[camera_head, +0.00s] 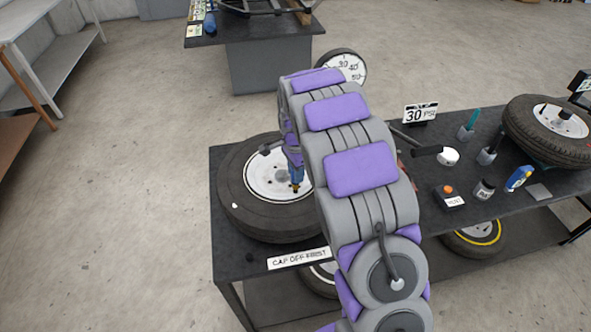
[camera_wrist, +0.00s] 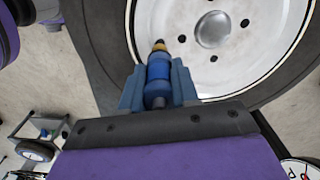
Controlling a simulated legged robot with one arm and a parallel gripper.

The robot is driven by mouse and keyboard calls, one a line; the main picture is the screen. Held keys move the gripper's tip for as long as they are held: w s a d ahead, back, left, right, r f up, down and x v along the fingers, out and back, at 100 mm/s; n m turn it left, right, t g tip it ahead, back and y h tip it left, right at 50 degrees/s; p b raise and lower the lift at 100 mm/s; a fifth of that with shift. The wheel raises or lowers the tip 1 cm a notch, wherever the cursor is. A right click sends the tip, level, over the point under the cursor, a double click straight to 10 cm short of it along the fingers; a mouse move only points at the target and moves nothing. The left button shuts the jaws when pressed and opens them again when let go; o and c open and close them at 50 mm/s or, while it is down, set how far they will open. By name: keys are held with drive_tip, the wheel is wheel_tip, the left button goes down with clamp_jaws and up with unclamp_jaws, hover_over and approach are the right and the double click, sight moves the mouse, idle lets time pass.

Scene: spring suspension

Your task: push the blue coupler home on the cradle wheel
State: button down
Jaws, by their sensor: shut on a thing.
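The cradle wheel (camera_head: 240,205), a black tyre with a white rim, lies on the left end of the dark bench. The blue coupler (camera_wrist: 158,72) has a brass tip (camera_wrist: 159,46). My gripper (camera_wrist: 158,85) is shut on the coupler, with a blue finger on each side of it. In the wrist view the tip points towards the white rim (camera_wrist: 258,50); I cannot tell whether it touches a valve, and no valve stem shows clearly. In the head view my gripper (camera_head: 295,175) is over the right part of the rim, partly hidden by my arm.
A "CAP OFF FIRST" label (camera_head: 298,258) is on the bench front. A 30 PSI sign (camera_head: 420,112), a white round item (camera_head: 448,156), an orange-topped box (camera_head: 449,196) and several bottles stand right of my arm. A second wheel (camera_head: 550,130) lies at far right. A round gauge (camera_head: 343,66) stands behind.

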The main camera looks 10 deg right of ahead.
drive_tip(key=shift+f, duration=0.55)
drive_tip(key=c, duration=0.8)
unclamp_jaws()
drive_tip(key=shift+r+p, duration=1.35)
drive_tip(key=shift+r, duration=2.1)
